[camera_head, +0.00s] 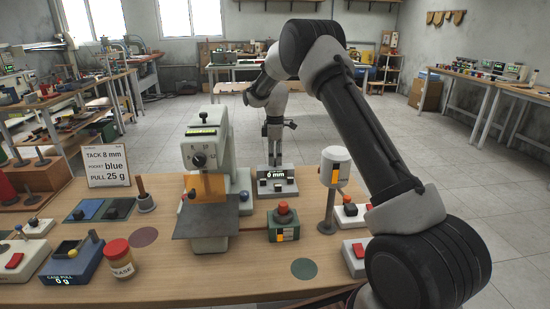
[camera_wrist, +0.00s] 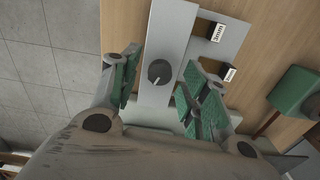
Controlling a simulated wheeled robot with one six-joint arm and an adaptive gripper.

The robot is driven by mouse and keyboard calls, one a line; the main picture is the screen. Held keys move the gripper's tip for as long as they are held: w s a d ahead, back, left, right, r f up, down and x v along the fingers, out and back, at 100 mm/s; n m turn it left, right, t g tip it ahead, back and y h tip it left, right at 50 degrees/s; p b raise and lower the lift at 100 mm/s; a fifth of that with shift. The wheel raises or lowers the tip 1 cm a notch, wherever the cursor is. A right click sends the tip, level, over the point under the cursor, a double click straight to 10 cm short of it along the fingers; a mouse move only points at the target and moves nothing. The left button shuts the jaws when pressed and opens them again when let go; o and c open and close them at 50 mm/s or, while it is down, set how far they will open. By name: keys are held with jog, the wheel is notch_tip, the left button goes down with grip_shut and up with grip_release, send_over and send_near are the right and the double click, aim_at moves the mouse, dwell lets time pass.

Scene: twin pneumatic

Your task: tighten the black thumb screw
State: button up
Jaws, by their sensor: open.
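A round dark knob with a white line (camera_wrist: 160,73), which looks like the black thumb screw, sits on a pale grey upright bar in the wrist view. My gripper (camera_wrist: 163,87) is open, with one green-padded finger on each side of the knob. The fingers look apart from it, but its distance below them is hard to judge. In the head view my gripper (camera_head: 273,148) points down over a grey block with a "6 mm" display (camera_head: 277,182) at the table's back edge. The knob cannot be made out there.
A white press-like machine (camera_head: 207,150) stands left of the block, and a white cylinder on a post (camera_head: 335,170) stands right. A red-topped green box (camera_head: 284,222) is in front. A sign (camera_head: 107,166) reads "TACK 8 mm, POCKET blue, PULL 25 g". Small mm labels (camera_wrist: 216,32) lie beside the bar.

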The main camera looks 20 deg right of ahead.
jog(key=shift+f, duration=0.2)
grip_shut()
dwell(0.3)
jog(key=m, duration=0.3)
jog(key=shift+m, duration=0.4)
jog(key=m, duration=0.3)
jog(key=shift+m, duration=0.3)
jog(key=m, duration=0.6)
jog(key=shift+m, duration=0.3)
